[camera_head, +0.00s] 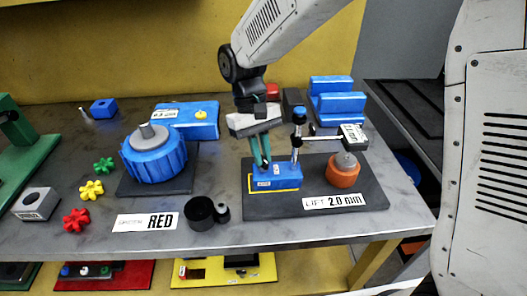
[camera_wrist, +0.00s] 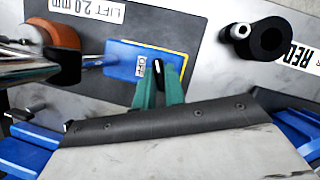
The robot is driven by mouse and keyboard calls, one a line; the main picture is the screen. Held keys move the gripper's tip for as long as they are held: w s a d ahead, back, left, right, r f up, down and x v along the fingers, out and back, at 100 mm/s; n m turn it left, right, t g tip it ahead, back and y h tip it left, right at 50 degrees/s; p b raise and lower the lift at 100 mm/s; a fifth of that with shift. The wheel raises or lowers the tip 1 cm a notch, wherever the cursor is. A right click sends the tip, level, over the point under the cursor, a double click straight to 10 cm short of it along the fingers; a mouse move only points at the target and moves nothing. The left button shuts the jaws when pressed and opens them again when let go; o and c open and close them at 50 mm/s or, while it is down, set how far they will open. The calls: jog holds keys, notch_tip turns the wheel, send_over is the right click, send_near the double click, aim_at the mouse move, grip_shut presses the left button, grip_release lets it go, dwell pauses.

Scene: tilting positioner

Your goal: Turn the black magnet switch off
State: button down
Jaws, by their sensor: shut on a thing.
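The blue magnet base (camera_head: 287,180) sits on a dark plate and carries a chrome post with a dial gauge. In the wrist view the blue block (camera_wrist: 122,52) shows a white label reading OFF beside the black magnet switch (camera_wrist: 158,69). My gripper (camera_wrist: 160,82) has its two green fingers closed on the black switch, one on each side. In the head view my gripper (camera_head: 261,165) points down onto the top of the base, and the switch is hidden there by the fingers.
An orange knob (camera_head: 343,175) stands right of the base under the dial gauge (camera_head: 353,136). The chrome post (camera_head: 298,145) rises close to my fingers. A blue ribbed rotary part (camera_head: 153,160) stands left. A black ring (camera_head: 200,213) lies in front left of the plate.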

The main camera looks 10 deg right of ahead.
jog(key=n+h, duration=0.1)
jog(key=n, duration=0.2)
jog(key=n+t+h, duration=0.1)
jog(key=n, duration=0.2)
jog(key=shift+s+a+n+t, duration=0.15)
jog(key=shift+n+t, duration=0.15)
jog(key=n+t, duration=0.1)
jog(key=n, duration=0.2)
jog(key=n+t, duration=0.1)
jog(key=n, duration=0.2)
jog(key=shift+s+h, duration=0.1)
jog(key=shift+h, duration=0.3)
jog(key=shift+n+t, duration=0.3)
jog(key=c, duration=1.5)
grip_release()
jog(key=shift+o, duration=0.2)
jog(key=v, duration=0.8)
jog(key=shift+f, duration=0.1)
